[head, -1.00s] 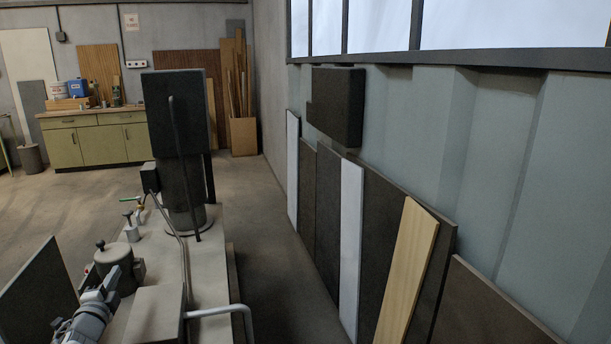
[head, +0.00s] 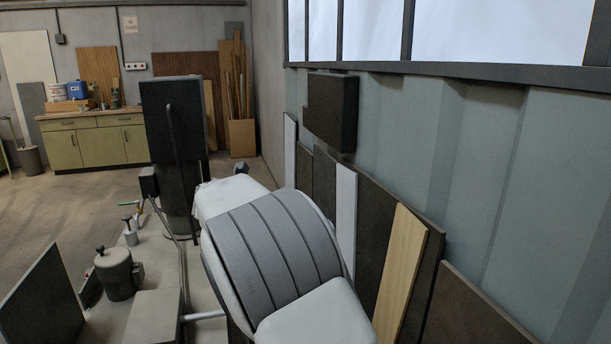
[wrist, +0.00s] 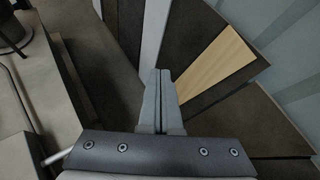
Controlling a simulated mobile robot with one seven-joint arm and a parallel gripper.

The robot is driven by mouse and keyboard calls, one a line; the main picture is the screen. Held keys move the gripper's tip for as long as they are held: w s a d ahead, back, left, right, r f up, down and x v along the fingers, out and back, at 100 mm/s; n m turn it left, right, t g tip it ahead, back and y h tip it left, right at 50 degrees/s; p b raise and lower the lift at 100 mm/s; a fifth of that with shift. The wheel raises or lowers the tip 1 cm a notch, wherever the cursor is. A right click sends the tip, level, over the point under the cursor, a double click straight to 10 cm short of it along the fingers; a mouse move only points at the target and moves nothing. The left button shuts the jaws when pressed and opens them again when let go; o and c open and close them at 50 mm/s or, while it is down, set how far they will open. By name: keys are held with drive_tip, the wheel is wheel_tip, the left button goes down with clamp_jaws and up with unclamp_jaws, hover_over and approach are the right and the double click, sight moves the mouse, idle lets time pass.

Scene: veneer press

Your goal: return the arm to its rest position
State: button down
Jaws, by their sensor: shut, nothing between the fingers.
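My gripper (wrist: 158,100) shows in the wrist view with its two grey fingers together and nothing between them. It points down over the floor gap between the machine bed and the panels leaning on the wall, apart from both as far as I can see. In the head view my arm's grey and white links fill the lower middle, in front of part of the machine and panels. The gripper itself is hidden there.
The machine's pale bed (head: 118,260) carries a dark column (head: 175,120) and a small lidded pot (head: 115,272). Dark boards and a light wood board (head: 400,270) lean on the right wall. A dark box (head: 331,112) is mounted above them. Open floor lies at left, before the green cabinet (head: 97,143).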

drive_tip(key=s+d+r+m+g+y+p, duration=0.1)
drive_tip(key=s+d+r+m+g, duration=0.25)
drive_tip(key=s+d+m, duration=0.55)
drive_tip(key=s+d+r+m+g+y+p, duration=0.15)
drive_tip(key=s+d+r+m, duration=0.25)
drive_tip(key=s+d+m, duration=0.45)
drive_tip(key=s+d+m+y+p, duration=0.1)
drive_tip(key=s+d+m, duration=0.1)
drive_tip(key=s+m, duration=0.5)
drive_tip(key=s+d+f+m+y+p, duration=0.1)
drive_tip(key=s+m, duration=0.7)
drive_tip(key=s, duration=1)
drive_tip(key=shift+d+f+g+y+p, duration=0.2)
drive_tip(key=shift+d+g+y+p, duration=0.1)
drive_tip(key=shift+d+y+p, duration=0.25)
drive_tip(key=shift+s, duration=0.1)
